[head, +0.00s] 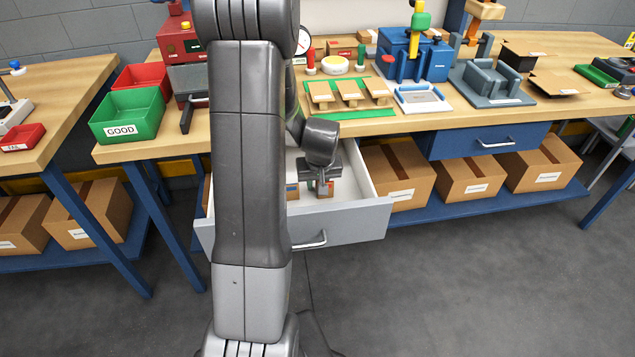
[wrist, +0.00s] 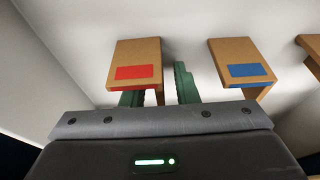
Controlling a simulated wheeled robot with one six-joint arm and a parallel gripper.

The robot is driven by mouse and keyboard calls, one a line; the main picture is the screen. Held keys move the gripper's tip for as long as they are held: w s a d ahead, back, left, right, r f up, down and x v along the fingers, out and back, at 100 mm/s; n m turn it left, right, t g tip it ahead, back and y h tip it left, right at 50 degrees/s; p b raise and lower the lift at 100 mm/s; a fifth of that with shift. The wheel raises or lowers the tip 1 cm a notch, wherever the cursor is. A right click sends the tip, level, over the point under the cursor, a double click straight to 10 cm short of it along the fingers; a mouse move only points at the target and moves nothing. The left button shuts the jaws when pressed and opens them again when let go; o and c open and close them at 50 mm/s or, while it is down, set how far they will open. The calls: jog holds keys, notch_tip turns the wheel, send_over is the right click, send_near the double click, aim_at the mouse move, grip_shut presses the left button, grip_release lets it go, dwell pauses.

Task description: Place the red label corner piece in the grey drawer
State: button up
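The grey drawer (head: 355,226) is pulled out below the bench, with a white interior. My gripper (head: 322,184) is low inside it. In the wrist view, the cardboard-brown red label corner piece (wrist: 124,52) is on the drawer's white floor. The green fingers of my gripper (wrist: 158,88) stand apart around its upright wall, with a visible gap at the right finger. The left finger is partly hidden under the labelled top, so contact there cannot be told. A blue label corner piece (wrist: 237,50) sits to the right, apart from the gripper.
Another brown piece (wrist: 311,43) shows at the wrist view's right edge. The drawer's side wall (wrist: 45,60) is on the left. Above, a green mat (head: 360,114) holds several brown corner pieces at the bench front. A closed blue drawer (head: 470,143) is to the right. My arm hides part of the drawer.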

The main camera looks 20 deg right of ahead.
jog(key=shift+r+p, duration=0.3)
jog(key=v, duration=1.1)
jog(key=shift+s+r+p, duration=0.25)
jog(key=shift+r+p, duration=0.1)
jog(key=shift+p, duration=0.05)
